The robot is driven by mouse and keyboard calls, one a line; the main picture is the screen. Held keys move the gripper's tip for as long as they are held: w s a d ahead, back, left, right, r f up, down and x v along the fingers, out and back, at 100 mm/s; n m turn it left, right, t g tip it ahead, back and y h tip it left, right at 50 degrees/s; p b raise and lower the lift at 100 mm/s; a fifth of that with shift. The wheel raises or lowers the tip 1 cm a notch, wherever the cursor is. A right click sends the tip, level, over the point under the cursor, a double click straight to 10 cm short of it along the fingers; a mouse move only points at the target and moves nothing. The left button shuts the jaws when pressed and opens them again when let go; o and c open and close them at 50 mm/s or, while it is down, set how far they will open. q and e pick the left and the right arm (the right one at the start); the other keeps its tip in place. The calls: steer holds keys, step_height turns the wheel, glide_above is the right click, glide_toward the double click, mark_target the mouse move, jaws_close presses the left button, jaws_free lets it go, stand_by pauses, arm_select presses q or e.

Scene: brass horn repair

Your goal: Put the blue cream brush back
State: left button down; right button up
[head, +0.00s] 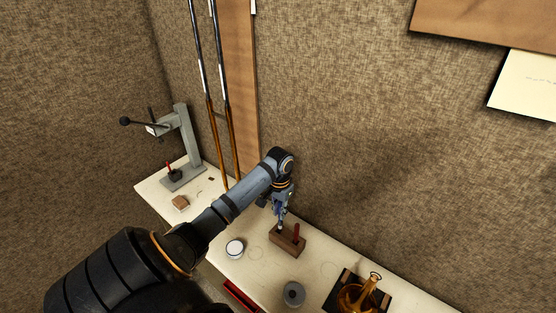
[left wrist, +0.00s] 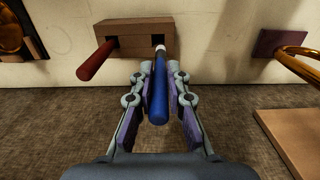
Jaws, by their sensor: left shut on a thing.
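My left gripper (head: 281,218) is shut on the blue cream brush, just over the wooden brush block (head: 287,243) on the bench. In the left wrist view the fingers (left wrist: 157,110) of my left gripper hold the blue handle of the brush (left wrist: 157,90) from both sides. The brush's pale end points at a hole in the wooden block (left wrist: 132,28) and meets it in the picture; I cannot tell how far it is in. A red brush (head: 296,232) stands in the other hole of the block. My right gripper is not in view.
A white round jar (head: 235,247) stands left of the block and a grey round tin (head: 293,294) in front. A brass horn part (head: 358,298) lies on a dark mat at right. Long slide tubes (head: 213,80) lean at the wall. A grey press (head: 184,145) stands at far left.

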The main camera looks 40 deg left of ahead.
arm_select(q)
steer(key=f+b, duration=0.1)
steer(key=s+f+b, duration=0.2)
steer(key=f, duration=0.1)
steer(key=shift+d+b, duration=0.3)
steer(key=shift+d, duration=0.1)
steer(key=shift+w+a+f, duration=0.1)
steer(key=shift+w+f, duration=0.15)
steer(key=shift+f, duration=0.15)
steer(key=c, duration=1.7)
jaws_free()
steer(key=shift+w+a, duration=0.2)
steer(key=shift+w, duration=0.15)
steer(key=shift+o, duration=1.4)
steer(key=shift+s+r, duration=0.1)
steer(key=shift+o, duration=0.4)
steer(key=shift+s+d+r, duration=0.1)
steer(key=shift+s, duration=0.05)
step_height(320, 180, up, 12)
steer(key=p, duration=0.1)
steer(key=shift+p, duration=0.35)
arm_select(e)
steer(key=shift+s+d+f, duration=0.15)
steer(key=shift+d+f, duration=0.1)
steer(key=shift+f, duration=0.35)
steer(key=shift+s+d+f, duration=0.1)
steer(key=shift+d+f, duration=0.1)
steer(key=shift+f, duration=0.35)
